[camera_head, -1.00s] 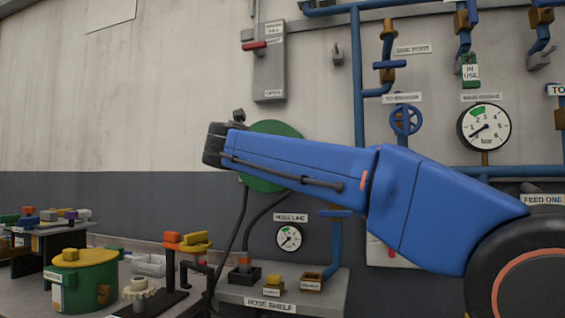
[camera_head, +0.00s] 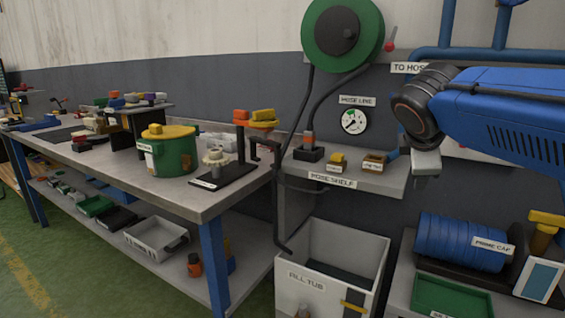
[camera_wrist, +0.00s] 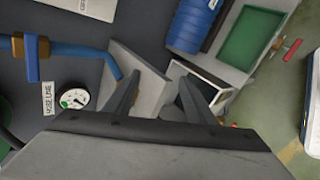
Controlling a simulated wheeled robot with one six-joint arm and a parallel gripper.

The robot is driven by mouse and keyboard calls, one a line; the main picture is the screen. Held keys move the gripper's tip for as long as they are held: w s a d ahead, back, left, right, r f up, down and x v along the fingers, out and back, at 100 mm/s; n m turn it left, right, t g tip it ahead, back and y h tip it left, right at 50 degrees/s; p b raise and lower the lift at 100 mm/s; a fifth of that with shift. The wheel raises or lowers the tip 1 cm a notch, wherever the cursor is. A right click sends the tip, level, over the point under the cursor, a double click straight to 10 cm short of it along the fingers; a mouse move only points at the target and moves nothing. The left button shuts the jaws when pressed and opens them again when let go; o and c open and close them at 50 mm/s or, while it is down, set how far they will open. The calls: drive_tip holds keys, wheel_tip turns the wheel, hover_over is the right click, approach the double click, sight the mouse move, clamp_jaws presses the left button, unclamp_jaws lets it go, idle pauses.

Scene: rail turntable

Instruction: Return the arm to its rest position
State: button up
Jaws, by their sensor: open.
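My gripper shows in the wrist view (camera_wrist: 158,100) with its two fingers spread apart and nothing between them. In the head view my blue arm reaches in from the right edge, and its dark wrist end hangs near the right end of the grey hose shelf (camera_head: 387,183). A pale part of the gripper shows below the wrist, but the fingers cannot be made out there. The wrist view looks down past the hose shelf (camera_wrist: 140,84) toward a white tub and the floor.
A workbench (camera_head: 215,200) holds a green pot (camera_head: 172,158) and other parts. A white tub (camera_head: 310,290) stands below the hose shelf. A blue ribbed cylinder (camera_head: 450,240) and a green tray (camera_head: 450,295) are at lower right. A green reel (camera_head: 343,12) hangs on the wall.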

drive_tip(key=s+a+f+m+g+y, duration=0.2)
drive_tip(key=s+f+m, duration=1.2)
drive_tip(key=s+f, duration=0.7)
wheel_tip(320, 180, down, 4)
drive_tip(key=g+y, duration=0.1)
drive_tip(key=y, duration=0.1)
drive_tip(key=shift+s+a+r+m+y, duration=0.15)
drive_tip(key=shift+s+m+y, duration=0.15)
drive_tip(key=shift+y, duration=0.1)
